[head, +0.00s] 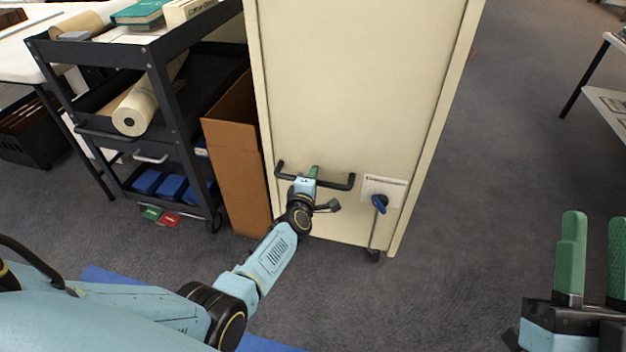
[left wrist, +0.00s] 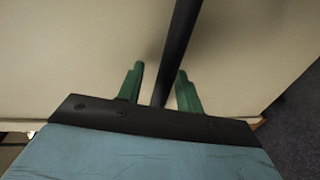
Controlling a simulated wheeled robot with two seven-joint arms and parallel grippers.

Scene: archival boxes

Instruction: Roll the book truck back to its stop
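A tall cream truck (head: 350,90) stands upright in the middle of the head view, with a caster under its lower right corner. A black handle (head: 341,183) sticks out low on its end panel. My left gripper (head: 312,175) is at this handle. In the left wrist view the black handle bar (left wrist: 178,50) runs between my two green fingers, with a clear gap to the left finger and little or none to the right one. My right gripper (head: 595,217) is open and empty, above the floor at the lower right.
Right of the handle are a label (head: 385,188) and a blue-knobbed lever (head: 379,203). A brown box (head: 238,160) stands close against the truck's left side, beside a black shelf cart (head: 110,48). A white table (head: 606,100) stands far right.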

